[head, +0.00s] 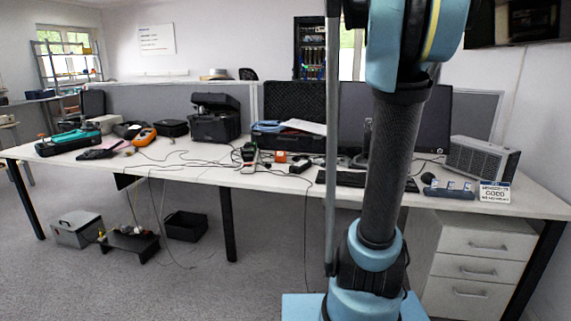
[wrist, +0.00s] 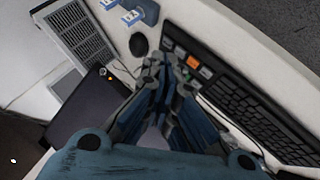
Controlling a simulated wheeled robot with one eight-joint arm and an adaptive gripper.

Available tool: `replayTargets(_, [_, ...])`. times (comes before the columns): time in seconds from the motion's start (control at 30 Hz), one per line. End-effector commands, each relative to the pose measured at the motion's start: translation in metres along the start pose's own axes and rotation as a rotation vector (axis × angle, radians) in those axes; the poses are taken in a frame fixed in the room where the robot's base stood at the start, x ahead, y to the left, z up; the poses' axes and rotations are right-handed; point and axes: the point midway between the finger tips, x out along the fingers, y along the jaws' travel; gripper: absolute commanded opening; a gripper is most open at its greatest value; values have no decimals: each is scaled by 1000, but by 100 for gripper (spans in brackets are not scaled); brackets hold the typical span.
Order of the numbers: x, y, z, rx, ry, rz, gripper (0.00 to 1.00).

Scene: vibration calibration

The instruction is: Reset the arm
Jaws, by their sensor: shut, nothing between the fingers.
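My gripper (wrist: 160,75) shows in the wrist view, shut and empty, its two dark fingers together. It hangs above the desk (wrist: 205,35), near a black keyboard (wrist: 250,100). I cannot tell its exact height above the desk. In the head view my blue and black arm stands upright in front of the right half of the desk, and the gripper is out of that frame.
The long white desk (head: 262,183) carries a keyboard (head: 345,178), a grey metal unit (head: 481,159), an open black case (head: 293,100) and several tools with cables. A drawer unit (head: 480,262) stands below right. Grey carpet (head: 190,285) is open at the front left.

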Motion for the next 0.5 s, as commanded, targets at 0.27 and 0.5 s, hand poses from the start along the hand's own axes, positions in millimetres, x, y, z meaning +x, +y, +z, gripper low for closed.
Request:
replayTargets(0.27, [-57,-60,64,15,-84,-177,0])
replayTargets(0.5, [-101,-110,125,7,-166,-335,0])
